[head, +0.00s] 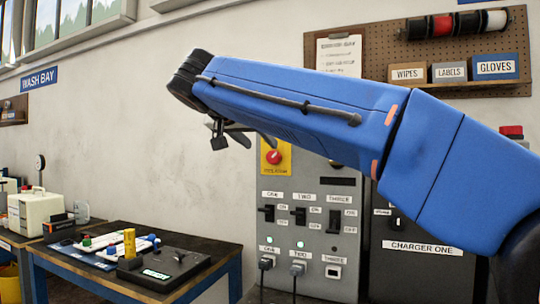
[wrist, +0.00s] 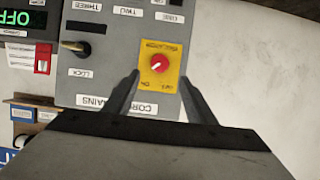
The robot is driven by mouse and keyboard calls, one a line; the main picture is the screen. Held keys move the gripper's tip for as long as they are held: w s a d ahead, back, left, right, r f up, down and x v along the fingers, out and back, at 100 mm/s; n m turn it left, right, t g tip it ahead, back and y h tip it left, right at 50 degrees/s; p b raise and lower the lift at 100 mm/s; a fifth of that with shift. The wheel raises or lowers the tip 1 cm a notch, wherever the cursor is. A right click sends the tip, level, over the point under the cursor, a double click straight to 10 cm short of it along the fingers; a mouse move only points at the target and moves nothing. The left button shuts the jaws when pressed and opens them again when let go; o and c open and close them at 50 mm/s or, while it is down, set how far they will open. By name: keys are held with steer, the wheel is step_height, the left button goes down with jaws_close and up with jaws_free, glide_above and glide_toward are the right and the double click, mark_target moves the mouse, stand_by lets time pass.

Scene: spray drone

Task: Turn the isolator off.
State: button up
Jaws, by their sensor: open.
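The isolator is a round red knob (head: 274,157) on a yellow plate, high on the grey panel (head: 312,270). In the wrist view, which shows the panel upside down, the red knob (wrist: 159,63) sits on its yellow plate (wrist: 160,82) with small lettering around it. A pale mark crosses the knob at a slant; which setting it points to is not clear. My gripper (wrist: 160,77) is open, its two dark fingers on either side of the plate in the wrist view. In the head view the fingers (head: 243,140) are just above and left of the knob, apparently apart from it.
Several black switches (head: 300,217) and two green lights lie below the knob. Plugs with cables (head: 266,262) hang lower. My arm hides part of the panel's right side. A bench (head: 225,262) with a drone controller stands at left; the wall between is bare.

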mark_target(272, 155)
steer(key=x, duration=0.9)
steer(key=shift+w+d, duration=0.1)
steer(key=shift+c, duration=0.5)
steer(key=c, duration=0.9)
